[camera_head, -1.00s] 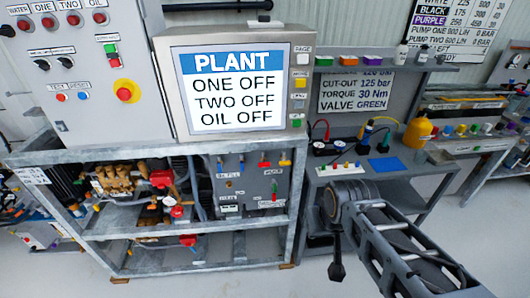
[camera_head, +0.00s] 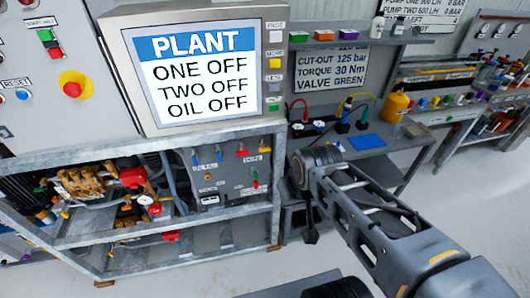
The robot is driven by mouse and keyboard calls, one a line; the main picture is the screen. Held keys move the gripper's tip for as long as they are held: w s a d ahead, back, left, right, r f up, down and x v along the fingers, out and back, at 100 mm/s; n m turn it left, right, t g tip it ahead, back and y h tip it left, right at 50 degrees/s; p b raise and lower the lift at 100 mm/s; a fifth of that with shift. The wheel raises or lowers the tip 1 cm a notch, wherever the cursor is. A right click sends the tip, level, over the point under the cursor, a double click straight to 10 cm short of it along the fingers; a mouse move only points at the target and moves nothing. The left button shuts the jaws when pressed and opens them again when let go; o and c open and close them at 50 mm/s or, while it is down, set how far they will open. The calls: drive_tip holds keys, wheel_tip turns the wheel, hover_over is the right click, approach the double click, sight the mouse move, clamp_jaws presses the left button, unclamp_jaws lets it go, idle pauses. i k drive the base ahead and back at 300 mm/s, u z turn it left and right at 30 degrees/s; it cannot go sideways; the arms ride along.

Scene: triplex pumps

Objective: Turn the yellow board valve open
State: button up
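The yellow board valve (camera_head: 264,149) is a small yellow handle at the upper right of a grey board (camera_head: 232,190) in the rack's middle bay. Its handle looks roughly level, but it is too small to be sure. A red handle (camera_head: 241,152) sits just left of it, and two blue ones (camera_head: 207,160) sit further left. Green and red parts show below it. My gripper (camera_head: 311,236) hangs dark and small at the end of my arm, in front and to the right of the board, apart from the valve. Its fingers are too small to read.
The rack's metal post (camera_head: 278,195) stands between the board and my arm. Pumps and hoses (camera_head: 95,190) fill the left bay. A screen (camera_head: 200,72) sits above, reading plant off. The floor is open at right.

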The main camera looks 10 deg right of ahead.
sight(264, 149)
drive_tip(key=k, duration=0.5)
drive_tip(key=u, duration=1.5)
drive_tip(key=i, duration=0.9)
drive_tip(key=z, duration=1.7)
